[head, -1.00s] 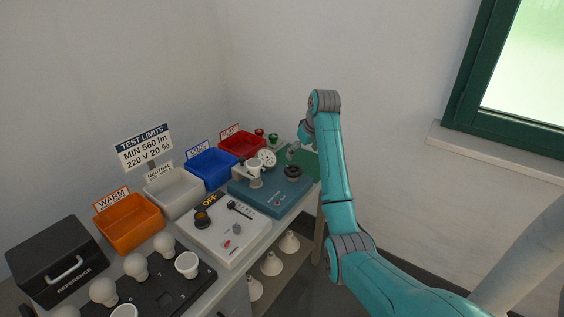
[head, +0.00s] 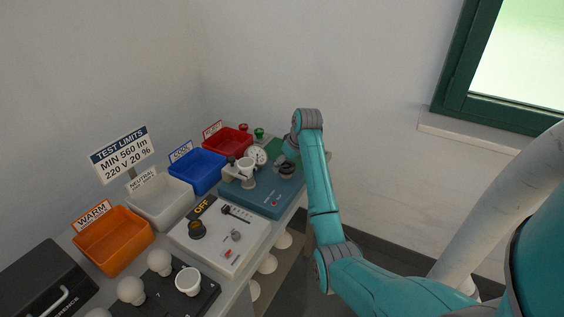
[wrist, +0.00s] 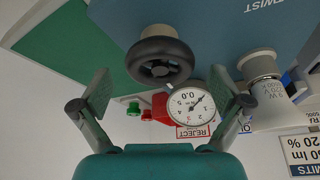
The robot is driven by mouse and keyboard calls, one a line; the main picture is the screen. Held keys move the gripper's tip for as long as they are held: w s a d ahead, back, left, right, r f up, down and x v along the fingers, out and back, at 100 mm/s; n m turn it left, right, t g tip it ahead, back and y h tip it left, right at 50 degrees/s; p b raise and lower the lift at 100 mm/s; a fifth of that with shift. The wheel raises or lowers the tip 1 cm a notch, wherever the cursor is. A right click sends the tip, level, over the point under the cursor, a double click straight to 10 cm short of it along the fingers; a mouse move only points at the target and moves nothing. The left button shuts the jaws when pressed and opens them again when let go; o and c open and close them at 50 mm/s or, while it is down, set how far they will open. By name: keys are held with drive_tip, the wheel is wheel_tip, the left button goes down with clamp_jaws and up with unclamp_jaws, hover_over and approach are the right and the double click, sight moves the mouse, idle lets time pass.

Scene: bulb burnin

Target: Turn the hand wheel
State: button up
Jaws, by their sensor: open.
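The hand wheel (head: 286,170) is a black ring on a grey post at the far right of a blue-teal tester box (head: 262,195). In the wrist view the wheel (wrist: 160,62) is upside down at centre, ahead of and between my fingers. My gripper (wrist: 161,92) is open and empty, one finger on each side, apart from the wheel. In the head view my gripper (head: 290,150) is just behind and above the wheel, partly hidden by my arm. A round white gauge (wrist: 190,106) reads "0.0" on its face, close beside the right finger in the wrist view.
A bulb socket post (wrist: 260,68) stands on the same box. Red (head: 228,143), blue (head: 197,172), white and orange bins line the wall. Red and green buttons (head: 259,133) and a green mat (wrist: 85,60) lie beyond. A white panel marked OFF (head: 222,235) is nearer.

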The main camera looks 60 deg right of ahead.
drive_tip(key=c, duration=1.2)
drive_tip(key=shift+o, duration=0.2)
drive_tip(key=shift+f, duration=0.1)
drive_tip(key=shift+m, duration=0.4)
drive_tip(key=m+h, duration=0.1)
drive_tip(key=m, duration=0.1)
drive_tip(key=m+g, duration=0.1)
drive_tip(key=m, duration=0.1)
drive_tip(key=shift+a+m+h, duration=0.15)
drive_tip(key=shift+m+h, duration=0.15)
drive_tip(key=shift+h, duration=0.1)
drive_tip(key=m+g, duration=0.1)
drive_tip(key=m, duration=0.2)
drive_tip(key=m+g+h, duration=0.1)
drive_tip(key=m, duration=0.2)
drive_tip(key=shift+w+a, duration=0.1)
drive_tip(key=shift+w, duration=0.05)
drive_tip(key=m+g, duration=0.1)
drive_tip(key=m, duration=0.2)
drive_tip(key=m+g, duration=0.1)
drive_tip(key=m, duration=0.2)
drive_tip(key=shift+w+m+g, duration=0.15)
drive_tip(key=shift+m+g, duration=0.15)
drive_tip(key=m+g, duration=0.1)
drive_tip(key=m, duration=0.1)
drive_tip(key=m+y, duration=0.1)
drive_tip(key=m, duration=0.2)
drive_tip(key=shift+g, duration=0.4)
drive_tip(key=shift+m, duration=0.4)
